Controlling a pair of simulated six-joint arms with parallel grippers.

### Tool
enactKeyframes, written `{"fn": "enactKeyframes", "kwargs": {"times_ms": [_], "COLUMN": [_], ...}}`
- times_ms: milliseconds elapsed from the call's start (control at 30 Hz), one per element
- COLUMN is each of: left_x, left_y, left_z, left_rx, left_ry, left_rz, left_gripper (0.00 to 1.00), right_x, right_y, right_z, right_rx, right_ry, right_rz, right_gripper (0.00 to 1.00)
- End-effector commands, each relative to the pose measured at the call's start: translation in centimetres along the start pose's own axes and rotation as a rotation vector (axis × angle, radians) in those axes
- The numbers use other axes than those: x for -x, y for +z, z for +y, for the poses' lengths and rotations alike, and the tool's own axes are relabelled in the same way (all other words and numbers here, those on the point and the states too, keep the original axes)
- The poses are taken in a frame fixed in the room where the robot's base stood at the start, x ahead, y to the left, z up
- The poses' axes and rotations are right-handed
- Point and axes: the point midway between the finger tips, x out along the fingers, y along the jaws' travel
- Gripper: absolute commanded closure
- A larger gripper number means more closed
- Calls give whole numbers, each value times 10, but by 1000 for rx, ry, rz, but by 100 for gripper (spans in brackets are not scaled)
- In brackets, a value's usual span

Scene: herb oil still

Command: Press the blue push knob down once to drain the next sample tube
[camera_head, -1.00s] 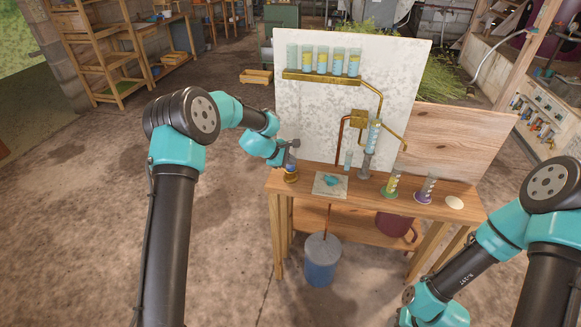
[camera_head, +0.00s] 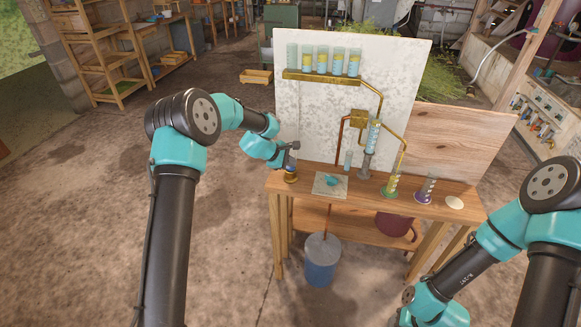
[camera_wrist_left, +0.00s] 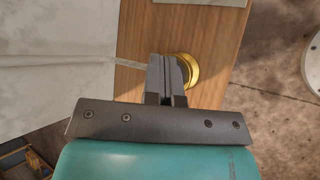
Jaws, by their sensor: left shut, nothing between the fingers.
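The push knob (camera_head: 290,173) stands at the left end of the wooden bench, a brass base with a little blue showing on top. In the left wrist view its brass ring (camera_wrist_left: 190,70) shows beside and behind my fingers, which hide its middle. My left gripper (camera_head: 290,158) is shut and empty, its fingers pointing down right over the knob; whether they touch it I cannot tell. It also shows in the left wrist view (camera_wrist_left: 166,76). Several sample tubes (camera_head: 322,60) stand in a brass rack; the leftmost looks pale, others hold yellow or blue liquid. My right gripper is out of view.
A glass column (camera_head: 373,138) feeds a brass spout, with a yellow stream running to the green-based cylinder (camera_head: 392,186). A purple-based cylinder (camera_head: 425,190) and white dish (camera_head: 454,202) stand to the right. A square plate (camera_head: 322,190) lies right of the knob.

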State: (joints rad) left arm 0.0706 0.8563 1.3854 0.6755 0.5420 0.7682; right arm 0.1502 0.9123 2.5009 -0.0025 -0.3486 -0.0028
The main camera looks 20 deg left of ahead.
Motion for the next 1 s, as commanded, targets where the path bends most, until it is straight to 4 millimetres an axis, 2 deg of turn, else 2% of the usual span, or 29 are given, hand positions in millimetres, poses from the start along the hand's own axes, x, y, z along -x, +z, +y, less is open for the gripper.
{"fn": "enactKeyframes", "kwargs": {"times_ms": [1000], "left_x": [12], "left_y": [9], "left_z": [9], "left_rx": [-1], "left_ry": [0], "left_rz": [0], "left_gripper": [100], "right_x": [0], "right_y": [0], "right_z": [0], "right_rx": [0], "right_ry": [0], "right_rz": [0], "right_gripper": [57]}}
